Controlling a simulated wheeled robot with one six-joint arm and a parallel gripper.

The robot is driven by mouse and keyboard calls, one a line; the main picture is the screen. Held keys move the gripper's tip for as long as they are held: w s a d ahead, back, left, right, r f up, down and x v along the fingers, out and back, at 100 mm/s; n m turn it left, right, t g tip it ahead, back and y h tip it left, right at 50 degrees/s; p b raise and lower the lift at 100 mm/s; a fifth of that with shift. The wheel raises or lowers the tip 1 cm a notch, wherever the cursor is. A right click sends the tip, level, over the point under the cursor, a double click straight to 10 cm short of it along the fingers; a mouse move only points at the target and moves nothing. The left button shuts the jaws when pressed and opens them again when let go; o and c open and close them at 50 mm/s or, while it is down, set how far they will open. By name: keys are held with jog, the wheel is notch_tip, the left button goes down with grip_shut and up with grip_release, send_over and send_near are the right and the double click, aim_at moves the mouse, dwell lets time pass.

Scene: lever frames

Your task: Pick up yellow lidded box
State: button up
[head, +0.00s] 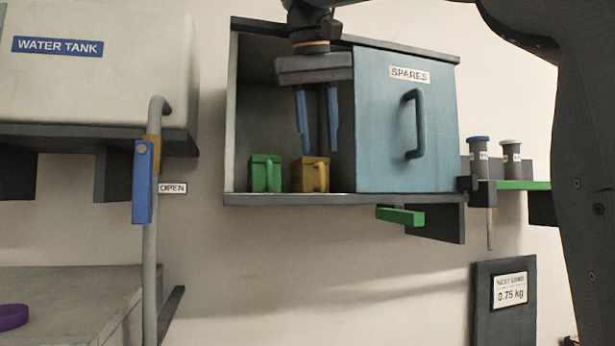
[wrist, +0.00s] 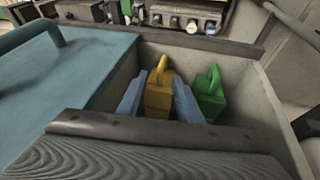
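The yellow lidded box (head: 309,176), with a handle on its side, stands on the floor of the open left part of the wall cabinet. My gripper (head: 319,153) points down inside the cabinet, with its two blue fingers spread and nothing held. In the head view the fingertips are just above the yellow box's top, near its middle. In the wrist view the yellow box (wrist: 158,95) appears between the two fingers. I cannot tell whether either finger touches it.
A green handled box (head: 265,173) stands close to the left of the yellow one, and also shows in the wrist view (wrist: 209,95). The blue SPARES door (head: 385,120) covers the cabinet's right part. A water tank (head: 90,85) and a blue-handled valve (head: 143,180) are at left.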

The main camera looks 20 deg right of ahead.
aim_at(320, 164)
jog(key=shift+p+x, duration=0.45)
jog(key=shift+x, duration=1.55)
jog(key=shift+w, duration=0.1)
jog(key=shift+c, duration=0.3)
grip_shut()
jog(key=shift+r+p, duration=0.2)
jog(key=shift+p, duration=0.15)
